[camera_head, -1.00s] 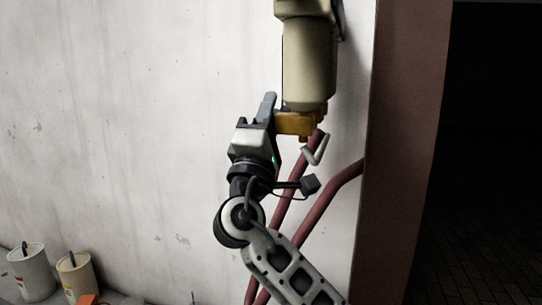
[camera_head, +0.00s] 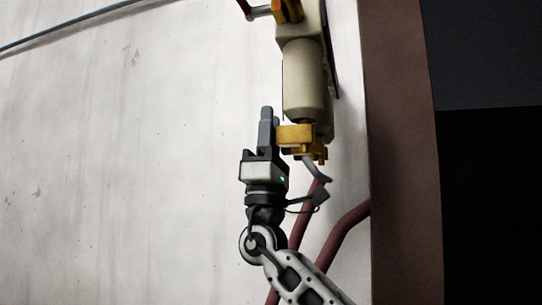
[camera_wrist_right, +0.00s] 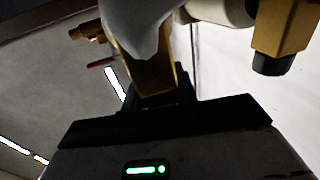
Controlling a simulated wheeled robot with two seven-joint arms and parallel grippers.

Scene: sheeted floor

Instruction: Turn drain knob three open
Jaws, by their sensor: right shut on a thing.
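A cream cylindrical filter unit (camera_head: 303,80) hangs on the wall in the head view. A yellow drain knob (camera_head: 295,135) with a yellow fitting sits at its lower end. My right gripper (camera_head: 267,118) points up at the left side of this knob, its grey fingers close together. It is shut on the yellow knob; the fingers hide part of the contact. Whether the knob is turned cannot be told. My left gripper is not in view.
Another yellow fitting (camera_head: 288,10) is at the unit's top. Maroon pipes (camera_head: 345,228) run below, near my right arm. A brown column (camera_head: 395,150) and dark opening (camera_head: 490,200) lie right. A black-tipped yellow part (camera_wrist_right: 285,30) shows in the wrist view.

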